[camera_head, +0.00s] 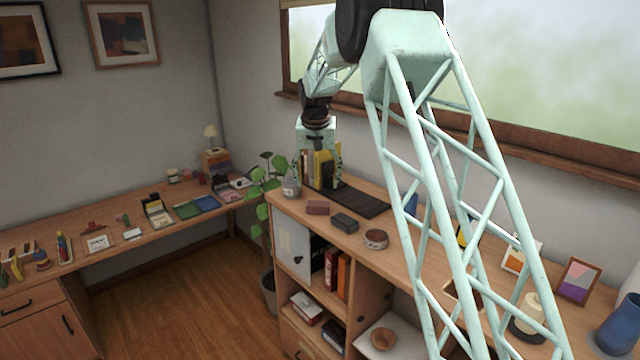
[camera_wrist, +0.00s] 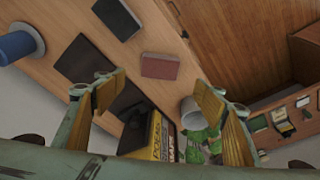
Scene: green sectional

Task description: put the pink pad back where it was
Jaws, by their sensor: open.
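The pink pad (camera_head: 317,207), a small dull pinkish-red block, lies flat on the wooden cabinet top near its front edge. It also shows in the wrist view (camera_wrist: 160,67), ahead of my fingers and apart from them. My gripper (camera_head: 320,178) is over the far left end of the cabinet, in front of the upright books, behind and a little right of the pad. In the wrist view my gripper (camera_wrist: 160,92) has its fingers wide apart with nothing between them. Where the pad was before is not shown.
A dark box (camera_head: 344,222) and a round tin (camera_head: 376,239) sit right of the pad. A black mat (camera_head: 362,203) lies behind them. A desk (camera_head: 150,238) with small items runs left.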

